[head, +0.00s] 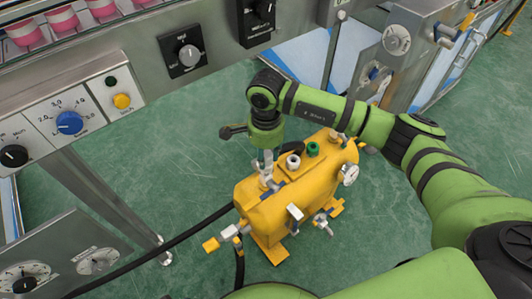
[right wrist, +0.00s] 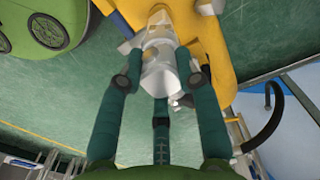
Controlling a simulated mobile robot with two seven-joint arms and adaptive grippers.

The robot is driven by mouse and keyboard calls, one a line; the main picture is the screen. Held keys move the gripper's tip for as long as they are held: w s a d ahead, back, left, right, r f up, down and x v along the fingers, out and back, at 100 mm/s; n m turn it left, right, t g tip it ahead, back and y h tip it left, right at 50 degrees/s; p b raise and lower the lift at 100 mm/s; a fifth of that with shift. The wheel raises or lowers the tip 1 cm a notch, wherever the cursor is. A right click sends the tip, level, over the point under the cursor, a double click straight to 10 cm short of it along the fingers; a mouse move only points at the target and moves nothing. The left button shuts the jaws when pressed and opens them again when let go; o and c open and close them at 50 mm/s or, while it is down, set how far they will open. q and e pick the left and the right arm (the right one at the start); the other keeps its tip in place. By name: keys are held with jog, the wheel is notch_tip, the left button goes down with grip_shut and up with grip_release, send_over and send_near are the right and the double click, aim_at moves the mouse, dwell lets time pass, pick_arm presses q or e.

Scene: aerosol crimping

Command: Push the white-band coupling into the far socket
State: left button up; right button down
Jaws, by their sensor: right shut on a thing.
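My right gripper (head: 266,168) reaches down over the near-left part of a yellow tank unit (head: 275,213). In the right wrist view my right gripper (right wrist: 160,62) is shut on a silver and white cylindrical piece (right wrist: 160,75), which looks like the white-band coupling. Its far end meets or overlaps the yellow body; I cannot tell whether it is seated. On top of the unit stand a white-ringed fitting (head: 293,161) and, farther back, a green-ringed fitting (head: 313,149). I cannot tell which of these is the far socket. My left gripper is out of view.
A black hose (head: 190,234) runs from the unit to the lower left. Valves (head: 295,212) and a round gauge (head: 350,174) stick out of the unit. A grey control panel (head: 70,115) with knobs stands at left.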

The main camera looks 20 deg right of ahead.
jog(key=shift+f, duration=0.1)
jog(key=c, duration=0.8)
grip_release()
notch_tip(320, 180, up, 8)
jog(key=shift+r, duration=0.1)
